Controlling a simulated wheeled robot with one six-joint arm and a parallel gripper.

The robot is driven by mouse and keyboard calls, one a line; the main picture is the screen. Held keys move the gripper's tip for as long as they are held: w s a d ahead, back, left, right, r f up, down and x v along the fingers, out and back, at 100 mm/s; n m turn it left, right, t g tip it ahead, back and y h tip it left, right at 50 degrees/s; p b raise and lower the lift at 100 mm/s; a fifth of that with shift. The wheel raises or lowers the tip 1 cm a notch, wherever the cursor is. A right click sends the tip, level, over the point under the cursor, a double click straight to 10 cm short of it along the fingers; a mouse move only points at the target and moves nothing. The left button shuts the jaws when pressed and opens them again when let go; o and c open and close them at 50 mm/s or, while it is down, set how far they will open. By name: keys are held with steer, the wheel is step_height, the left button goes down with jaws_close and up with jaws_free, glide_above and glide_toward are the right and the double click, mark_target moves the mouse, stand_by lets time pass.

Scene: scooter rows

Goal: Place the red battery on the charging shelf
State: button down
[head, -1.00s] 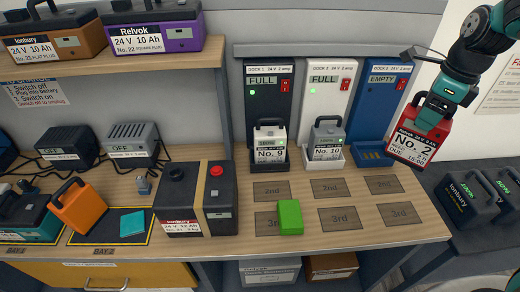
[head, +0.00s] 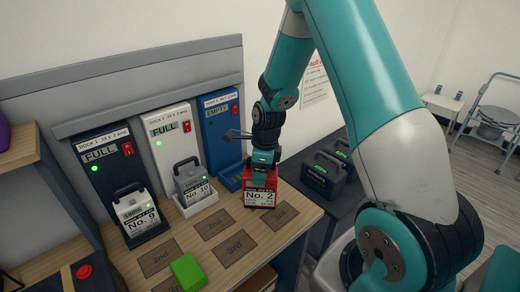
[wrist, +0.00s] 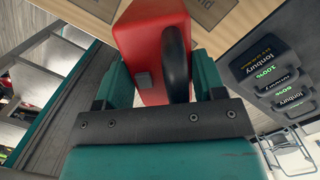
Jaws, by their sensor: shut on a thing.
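The red battery (head: 260,188), labelled No. 2, hangs upright from my gripper (head: 263,160). My gripper is shut on its black handle, which shows between the fingers in the wrist view (wrist: 176,65). The battery is at the right end of the wooden charging shelf (head: 232,268), in front of the blue EMPTY dock (head: 221,130). I cannot tell whether its base touches the wood. Battery No. 9 (head: 137,212) sits in the black FULL dock (head: 104,165). Battery No. 10 (head: 191,184) sits in the white FULL dock (head: 170,135).
A green block (head: 188,270) lies on the marked rectangles of the shelf. Dark batteries (head: 325,172) stand on a grey surface to the right. A purple battery shows at the left edge. Marked rectangles (head: 212,224) in front of the docks are mostly bare.

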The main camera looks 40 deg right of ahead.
steer(key=shift+f+p, duration=0.45)
steer(key=shift+f, duration=2.5)
steer(key=shift+f, duration=0.15)
steer(key=shift+c, duration=1)
jaws_free()
